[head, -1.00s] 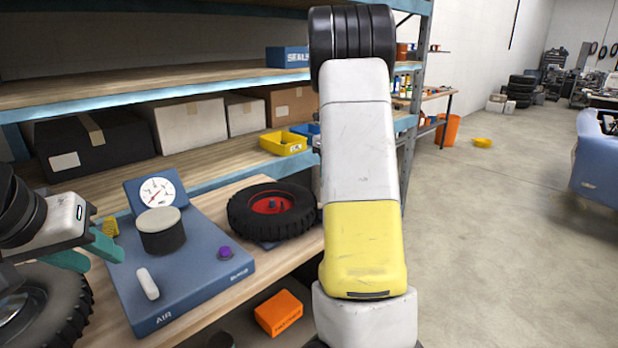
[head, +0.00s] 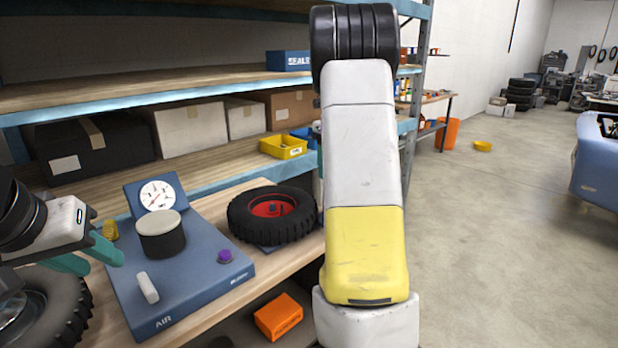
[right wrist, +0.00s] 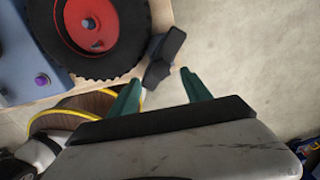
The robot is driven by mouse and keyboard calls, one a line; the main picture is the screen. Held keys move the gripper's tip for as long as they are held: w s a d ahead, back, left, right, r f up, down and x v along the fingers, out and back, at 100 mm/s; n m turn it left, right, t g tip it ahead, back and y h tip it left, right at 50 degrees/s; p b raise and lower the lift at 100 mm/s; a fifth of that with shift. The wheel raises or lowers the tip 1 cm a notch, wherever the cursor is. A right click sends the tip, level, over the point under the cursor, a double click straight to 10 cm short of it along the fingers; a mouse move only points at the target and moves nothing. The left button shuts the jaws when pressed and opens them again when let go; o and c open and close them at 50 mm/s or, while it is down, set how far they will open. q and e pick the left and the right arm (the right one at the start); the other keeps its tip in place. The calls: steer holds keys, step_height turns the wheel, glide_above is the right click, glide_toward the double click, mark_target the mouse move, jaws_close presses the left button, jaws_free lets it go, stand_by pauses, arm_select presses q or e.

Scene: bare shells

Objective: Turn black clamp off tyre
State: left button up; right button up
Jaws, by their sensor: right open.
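My right arm hides this spot in the head view. My right gripper (right wrist: 160,90) is open and empty, its teal fingertips either side of and just short of the black piece. My left gripper (head: 90,255) is open and empty at the left, beside the blue panel.
The blue panel (head: 200,290) bears a gauge (head: 158,194), a black cylinder with a pale top (head: 161,236), a white stick (head: 148,288) and a purple knob (head: 224,256). Another tyre (head: 65,310) stands lower left. An orange box (head: 278,316) lies below. Open floor is at right.

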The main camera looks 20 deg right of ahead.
steer(key=shift+r, duration=1.6)
steer(key=shift+s+a+r, duration=0.15)
steer(key=shift+s, duration=0.05)
steer(key=s+a+r+n+t+y, duration=0.2)
steer(key=s+a+r+n+t, duration=0.2)
steer(key=s+a+n, duration=1.1)
steer(key=s+a+f+n+t, duration=0.1)
steer(key=s+a+f+n, duration=0.1)
steer(key=s+n, duration=0.3)
steer(key=s+a+f+n+t, duration=0.1)
steer(key=s+a+n, duration=0.3)
steer(key=n, duration=0.8)
steer(key=shift+s+a+f, duration=0.25)
steer(key=shift+s+f, duration=0.45)
